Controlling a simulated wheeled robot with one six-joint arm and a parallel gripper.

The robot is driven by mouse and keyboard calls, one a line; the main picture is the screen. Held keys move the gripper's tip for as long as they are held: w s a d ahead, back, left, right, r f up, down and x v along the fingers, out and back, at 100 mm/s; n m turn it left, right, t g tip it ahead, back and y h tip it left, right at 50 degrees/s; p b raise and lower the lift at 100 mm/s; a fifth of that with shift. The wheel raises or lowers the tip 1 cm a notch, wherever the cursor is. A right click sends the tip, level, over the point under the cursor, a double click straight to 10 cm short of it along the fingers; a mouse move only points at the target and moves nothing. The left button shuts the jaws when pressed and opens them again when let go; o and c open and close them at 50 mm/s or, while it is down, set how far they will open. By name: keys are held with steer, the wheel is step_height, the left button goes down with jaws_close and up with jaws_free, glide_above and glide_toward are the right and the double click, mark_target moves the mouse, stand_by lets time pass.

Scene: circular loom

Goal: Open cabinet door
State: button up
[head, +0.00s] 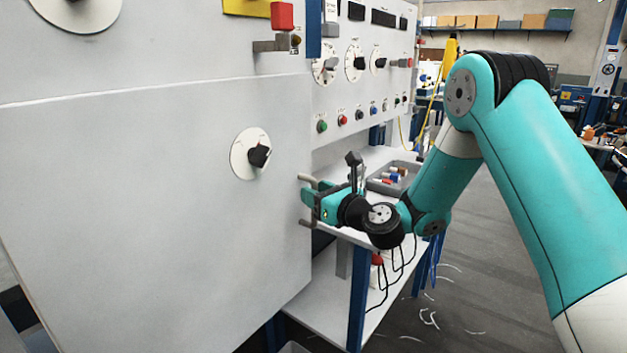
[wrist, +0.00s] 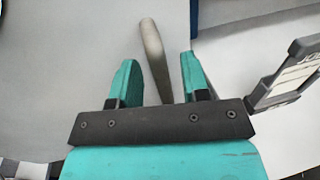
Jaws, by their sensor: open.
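The cabinet door (head: 160,230) is a large flat light-grey panel on the left in the head view. It looks shut, lying flush below the upper panel. Its handle (head: 306,178) is a grey bar near the door's right edge, partly hidden by my gripper (head: 309,204). In the wrist view the handle (wrist: 153,55) runs between the two teal fingers of my open gripper (wrist: 160,78). Gaps show on both sides, so the fingers are around the bar without visibly gripping it. The handle's lower part is hidden by the gripper body.
A black rotary switch (head: 259,155) sits on the door, left of the handle. A red padlock (head: 282,16) hangs above. A control panel with dials (head: 355,62) and a side shelf with a grey tray (head: 397,185) stand beyond my gripper. Floor at right is mostly open.

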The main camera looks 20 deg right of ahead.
steer(key=shift+w+a, duration=0.3)
steer(key=shift+w, duration=0.3)
jaws_close()
steer(key=shift+s, duration=0.1)
